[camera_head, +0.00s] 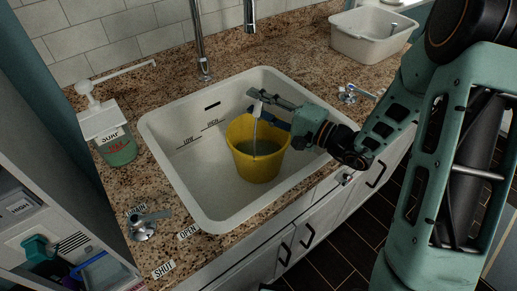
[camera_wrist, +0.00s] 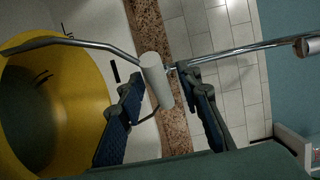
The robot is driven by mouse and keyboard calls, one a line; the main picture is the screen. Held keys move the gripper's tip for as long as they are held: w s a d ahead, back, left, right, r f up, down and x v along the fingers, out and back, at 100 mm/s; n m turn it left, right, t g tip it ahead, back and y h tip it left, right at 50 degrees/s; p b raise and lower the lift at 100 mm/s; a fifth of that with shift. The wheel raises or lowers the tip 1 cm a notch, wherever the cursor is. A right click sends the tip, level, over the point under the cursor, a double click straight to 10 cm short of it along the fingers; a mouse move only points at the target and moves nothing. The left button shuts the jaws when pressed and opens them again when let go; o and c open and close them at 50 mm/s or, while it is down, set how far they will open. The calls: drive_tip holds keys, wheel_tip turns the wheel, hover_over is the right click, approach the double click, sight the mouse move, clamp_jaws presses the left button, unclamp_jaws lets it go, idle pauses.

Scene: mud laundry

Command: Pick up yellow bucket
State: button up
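The yellow bucket (camera_head: 246,164) stands upright in the white sink and holds dark liquid. Its thin wire handle is raised, with a white cylindrical grip (camera_head: 257,109) at the top. My gripper (camera_head: 257,102) reaches in from the right, above the bucket's rim. In the wrist view, the bucket (camera_wrist: 88,88) fills the left side. The white grip (camera_wrist: 155,78) lies between the two blue-padded fingers of my gripper (camera_wrist: 163,112), with gaps visible on both sides. My gripper is open around the grip. Part of the bucket's rim is hidden behind my gripper.
The white sink (camera_head: 165,130) is set in a brown granite counter (camera_head: 150,85). A chrome faucet (camera_head: 199,45) rises behind it. A soap dispenser (camera_head: 115,145) stands at left, a white tub (camera_head: 370,40) at back right. Valve knobs (camera_head: 143,226) sit on the counter.

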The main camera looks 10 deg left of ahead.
clamp_jaws()
